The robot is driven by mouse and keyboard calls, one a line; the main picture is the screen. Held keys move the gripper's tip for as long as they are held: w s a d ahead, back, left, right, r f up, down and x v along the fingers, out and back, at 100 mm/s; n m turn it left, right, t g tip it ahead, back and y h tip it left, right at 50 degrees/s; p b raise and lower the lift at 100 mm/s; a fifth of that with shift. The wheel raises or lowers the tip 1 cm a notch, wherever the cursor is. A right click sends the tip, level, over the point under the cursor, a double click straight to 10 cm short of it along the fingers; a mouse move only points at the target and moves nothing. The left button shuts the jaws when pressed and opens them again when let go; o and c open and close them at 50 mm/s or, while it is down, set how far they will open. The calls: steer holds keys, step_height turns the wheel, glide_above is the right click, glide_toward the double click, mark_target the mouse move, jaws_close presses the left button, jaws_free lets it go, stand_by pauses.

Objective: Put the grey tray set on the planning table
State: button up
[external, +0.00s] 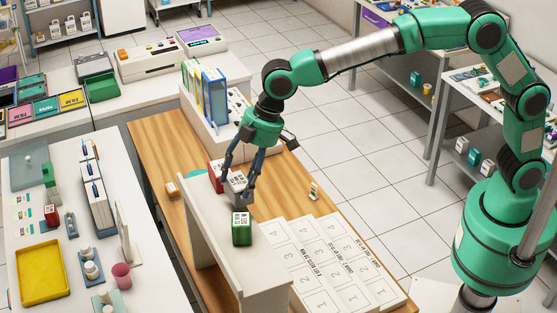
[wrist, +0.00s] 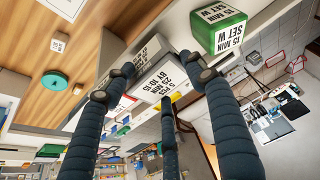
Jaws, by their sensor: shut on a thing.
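The grey tray set (external: 236,183) is a small pale grey block with dark print on it. My gripper (external: 238,192) is shut on it, over the far part of a raised white shelf, beside a red block (external: 215,174). In the wrist view the fingers of my gripper (wrist: 155,76) close around the grey block (wrist: 158,84), and its print includes "25 MIN BY 10:15". I cannot tell whether it touches the shelf. The planning table is not labelled; a wooden table (external: 153,146) carries the shelf and several numbered white panels (external: 320,250).
A green block (external: 242,229) stands on the near part of the white shelf (external: 222,248); it also shows in the wrist view (wrist: 218,28). Upright binders (external: 203,92) stand behind my gripper. A small tan item (external: 314,190) stands on the wood by the panels. The numbered panels look bare.

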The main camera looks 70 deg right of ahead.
mark_target(242, 180)
steer(key=shift+w+a, duration=0.25)
steer(key=shift+w, duration=0.15)
steer(key=shift+f, duration=1.75)
steer(key=shift+f, duration=0.15)
steer(key=o, duration=1.3)
steer(key=shift+o, duration=0.2)
steer(key=v, duration=1.2)
